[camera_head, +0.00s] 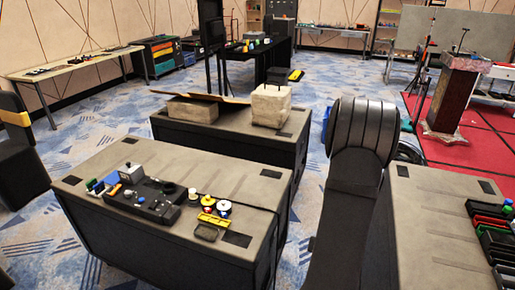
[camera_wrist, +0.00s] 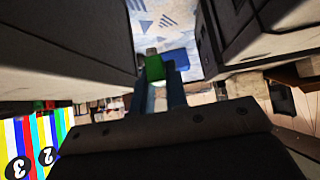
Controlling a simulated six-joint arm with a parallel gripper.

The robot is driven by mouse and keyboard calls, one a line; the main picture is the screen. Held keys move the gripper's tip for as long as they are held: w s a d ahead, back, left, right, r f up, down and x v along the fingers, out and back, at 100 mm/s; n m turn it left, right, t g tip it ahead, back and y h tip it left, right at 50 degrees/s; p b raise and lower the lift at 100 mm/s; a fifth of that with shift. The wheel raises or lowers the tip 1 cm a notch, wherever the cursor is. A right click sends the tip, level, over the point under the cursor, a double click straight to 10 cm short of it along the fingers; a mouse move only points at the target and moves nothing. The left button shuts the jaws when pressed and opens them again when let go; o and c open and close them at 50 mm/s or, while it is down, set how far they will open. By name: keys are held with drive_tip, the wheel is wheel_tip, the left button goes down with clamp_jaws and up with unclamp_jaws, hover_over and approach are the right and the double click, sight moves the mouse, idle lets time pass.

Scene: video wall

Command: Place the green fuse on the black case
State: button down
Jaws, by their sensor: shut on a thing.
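The green fuse (camera_wrist: 154,68) shows in the wrist view, held at the tips of my gripper (camera_wrist: 160,78). A pale grey end sticks out beyond the green part. The gripper and fuse do not show in the head view, where my dark arm stands right of centre. A low black case (camera_head: 150,205) lies among small items on the grey-topped bench at the left. I cannot tell whether it is the case named in the task. The fuse is held in the air, apart from any surface.
The grey-topped bench (camera_head: 235,185) has clear room at its back right. Around the black case are a yellow tray (camera_head: 214,219), a small black tray (camera_head: 206,233) and coloured pieces. Another bench (camera_head: 440,235) at the right carries coloured bins (camera_head: 490,222).

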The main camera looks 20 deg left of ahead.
drive_tip(key=w+a+r+n+y, duration=0.1)
drive_tip(key=a+r+n+y, duration=0.15)
drive_tip(key=a, duration=0.85)
drive_tip(key=w+a+r+n+y, duration=0.15)
drive_tip(key=a+r, duration=0.25)
drive_tip(key=a, duration=0.7)
drive_tip(key=shift+n+g, duration=0.3)
drive_tip(key=shift+g, duration=0.1)
drive_tip(key=a+f, duration=0.2)
drive_tip(key=a, duration=0.2)
drive_tip(key=a+f, duration=0.2)
drive_tip(key=a, duration=0.1)
drive_tip(key=a+f, duration=0.3)
drive_tip(key=a, duration=0.1)
drive_tip(key=shift+a, duration=0.35)
drive_tip(key=shift+a+f, duration=0.1)
drive_tip(key=shift+a, duration=0.1)
drive_tip(key=shift+s+a+f+h, duration=0.1)
drive_tip(key=shift+f+h, duration=0.15)
drive_tip(key=shift+h, duration=0.05)
drive_tip(key=shift+f, duration=1.75)
drive_tip(key=shift+f, duration=0.1)
